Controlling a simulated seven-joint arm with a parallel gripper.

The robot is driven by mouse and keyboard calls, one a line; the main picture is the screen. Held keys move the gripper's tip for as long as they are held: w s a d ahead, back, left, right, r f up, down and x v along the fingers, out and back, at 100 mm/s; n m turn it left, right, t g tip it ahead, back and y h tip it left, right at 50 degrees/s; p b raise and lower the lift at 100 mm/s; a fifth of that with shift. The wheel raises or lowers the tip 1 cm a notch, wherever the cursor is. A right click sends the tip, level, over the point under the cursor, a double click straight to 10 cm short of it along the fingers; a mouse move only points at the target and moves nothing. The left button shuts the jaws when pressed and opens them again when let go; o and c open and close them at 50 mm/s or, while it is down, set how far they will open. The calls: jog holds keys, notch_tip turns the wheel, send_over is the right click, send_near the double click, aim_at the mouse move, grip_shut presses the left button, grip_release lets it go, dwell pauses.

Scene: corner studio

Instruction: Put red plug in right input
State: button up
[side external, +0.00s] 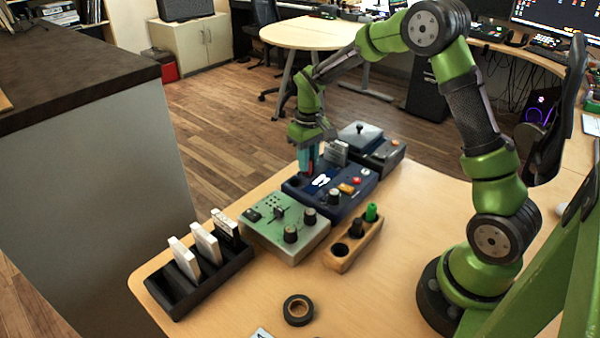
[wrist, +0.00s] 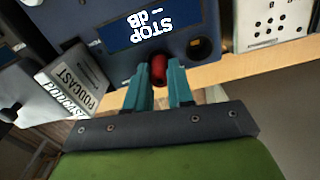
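The red plug (wrist: 158,72) sits between the two teal fingers of my gripper (wrist: 159,82) in the wrist view. The fingers look closed on its sides. In the side view my gripper (side external: 307,160) points down over the back-left part of the blue device (side external: 340,200), with a little red showing at the fingertips. The device has a lit display (wrist: 150,28) and an empty dark round input (wrist: 201,47), right of the plug in the wrist view. I cannot tell whether the plug's tip is inside the other input or above it; that input is hidden.
A wooden holder (side external: 338,262) has a green plug (side external: 371,212), a dark plug (side external: 356,227) and an empty hole. A green-grey mixer (side external: 268,240), black card rack (side external: 180,300) and tape roll (side external: 298,309) stand nearby. A PODCAST card (wrist: 70,85) stands close to my gripper.

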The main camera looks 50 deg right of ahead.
jog(key=shift+o, duration=0.6)
notch_tip(320, 180, up, 11)
dwell(0.8)
jog(key=s+a+r+t, duration=0.2)
jog(key=s+a, duration=0.1)
jog(key=s, duration=0.4)
jog(key=s+a+r+m+t+y, duration=0.1)
jog(key=s+a+r+t, duration=0.1)
jog(key=s+a, duration=0.2)
jog(key=s+a+r+m+t+y, duration=0.1)
jog(key=s+a+r+t, duration=0.2)
jog(key=s, duration=0.6)
jog(key=shift+s+a, duration=0.4)
jog(key=shift+a, duration=0.15)
